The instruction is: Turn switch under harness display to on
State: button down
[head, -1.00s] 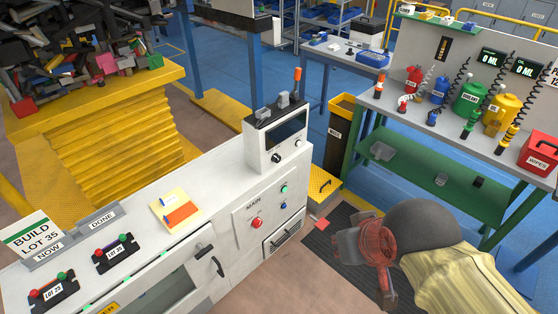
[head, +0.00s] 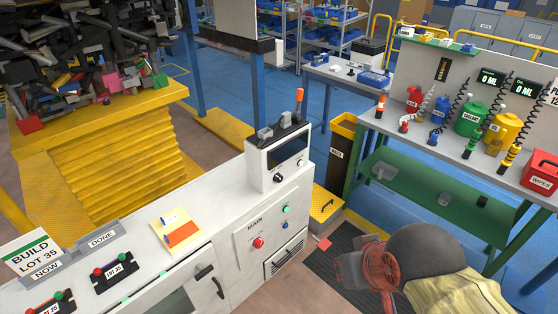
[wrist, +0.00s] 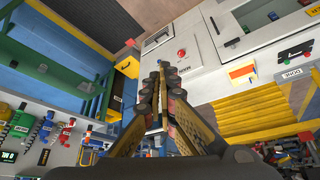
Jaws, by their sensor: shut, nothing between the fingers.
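A white tester box with a dark display (head: 288,152) stands at the far right end of the white bench. A dark knob (head: 278,177) sits under the display at left, with a smaller round control (head: 299,162) to its right. Which way the knob points is too small to tell. My gripper (head: 348,269) is in front of the bench, right of and lower than the box, apart from it. In the wrist view my gripper (wrist: 163,72) has its fingers together and empty. The display and knob cannot be made out there.
The MAIN panel (head: 262,229) below the box has red, green and blue buttons. A yellow step (head: 326,204) and bin (head: 341,140) stand behind. A green workbench (head: 410,180) with bottles stands at right. A paper pad (head: 175,231) lies on the white bench.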

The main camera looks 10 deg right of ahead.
aim_at(278, 178)
jog(key=i+l, duration=0.15)
jog(key=l, duration=0.25)
jog(key=i+l, duration=0.15)
jog(key=l, duration=0.25)
jog(key=i+l, duration=0.1)
jog(key=l, duration=0.3)
